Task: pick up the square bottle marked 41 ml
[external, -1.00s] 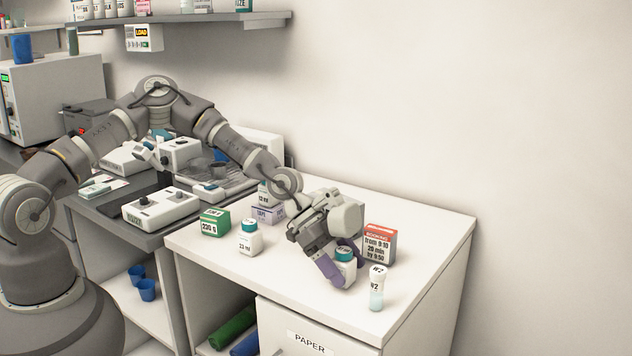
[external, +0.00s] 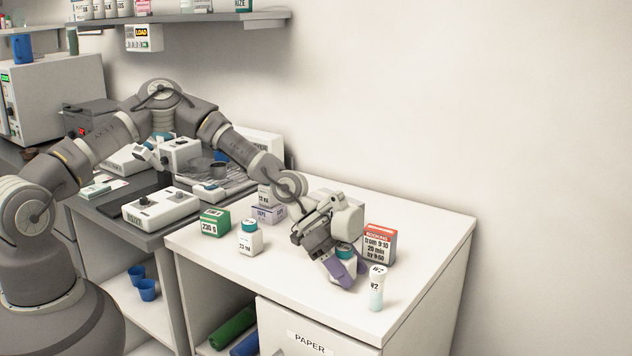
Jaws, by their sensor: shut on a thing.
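A white square bottle with a teal cap (external: 344,250) stands on the white counter at the right. My gripper (external: 345,272) is over it with its purple fingers, shut on this bottle. Its marking is hidden behind the fingers, so I cannot read it. Another white bottle with a teal cap, marked 23 ml (external: 250,240), stands to the left, apart from my gripper. A bottle marked 12 ml (external: 264,197) sits on a lilac box further back.
A red and grey booking box (external: 379,244) stands close behind my gripper on the right. A white-capped vial marked #2 (external: 376,290) stands just in front. A green box (external: 214,223) is at the left. The front middle of the counter (external: 290,290) is clear.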

